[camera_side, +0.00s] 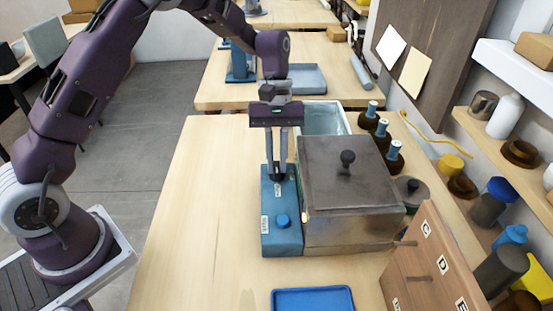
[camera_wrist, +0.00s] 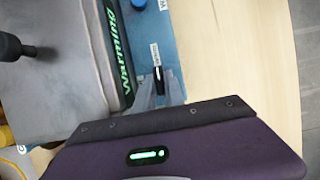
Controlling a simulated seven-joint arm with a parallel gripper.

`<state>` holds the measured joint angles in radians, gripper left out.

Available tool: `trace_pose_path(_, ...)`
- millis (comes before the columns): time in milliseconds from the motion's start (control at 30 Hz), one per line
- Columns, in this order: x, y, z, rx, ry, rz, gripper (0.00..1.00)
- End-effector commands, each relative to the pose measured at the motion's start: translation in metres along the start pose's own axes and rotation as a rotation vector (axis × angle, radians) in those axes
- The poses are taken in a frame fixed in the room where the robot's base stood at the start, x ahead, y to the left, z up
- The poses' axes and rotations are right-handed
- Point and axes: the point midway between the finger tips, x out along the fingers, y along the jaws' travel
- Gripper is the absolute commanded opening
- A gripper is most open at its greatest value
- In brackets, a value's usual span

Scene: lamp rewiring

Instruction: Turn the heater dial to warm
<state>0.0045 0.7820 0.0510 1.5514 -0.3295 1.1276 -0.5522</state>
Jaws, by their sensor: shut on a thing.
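A blue heater control box (camera_side: 281,240) stands on the wooden table against a grey metal lidded box (camera_side: 335,226). My gripper (camera_side: 277,176) points straight down over the blue box, with its fingers shut on a small black dial on top. The dial (camera_wrist: 159,76) also shows between the fingertips in the wrist view, largely hidden by them. A white label lies just beyond it, its writing too small to read. A blue knob (camera_side: 283,221) sits nearer the front of the box. In the wrist view, a dark strip with green letters reading "Warming" (camera_wrist: 126,65) runs beside the blue box.
The metal box's lid has a black knob (camera_side: 347,157) close to the right of my gripper. Several dark bottles with blue tops stand behind it. A blue tray (camera_side: 313,302) lies at the front, and a lettered wooden panel (camera_side: 425,265) stands front right. The table's left side is clear.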

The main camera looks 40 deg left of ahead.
Motion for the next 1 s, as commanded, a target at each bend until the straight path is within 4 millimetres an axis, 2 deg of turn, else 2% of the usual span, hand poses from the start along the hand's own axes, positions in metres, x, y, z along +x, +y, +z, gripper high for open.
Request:
trace_pose_path(433,0.0,0.001,0.003,0.012,-0.005,-0.004,0.0)
trace_pose_path(467,0.0,0.001,0.003,0.012,-0.005,-0.004,0.15)
trace_pose_path(567,0.0,0.001,0.002,0.012,-0.005,-0.004,0.35)
trace_pose_path(867,-0.001,0.0,0.001,0.009,-0.002,-0.003,0.35)
trace_pose_path(1000,-0.022,0.001,0.0,0.01,0.002,0.0,0.35)
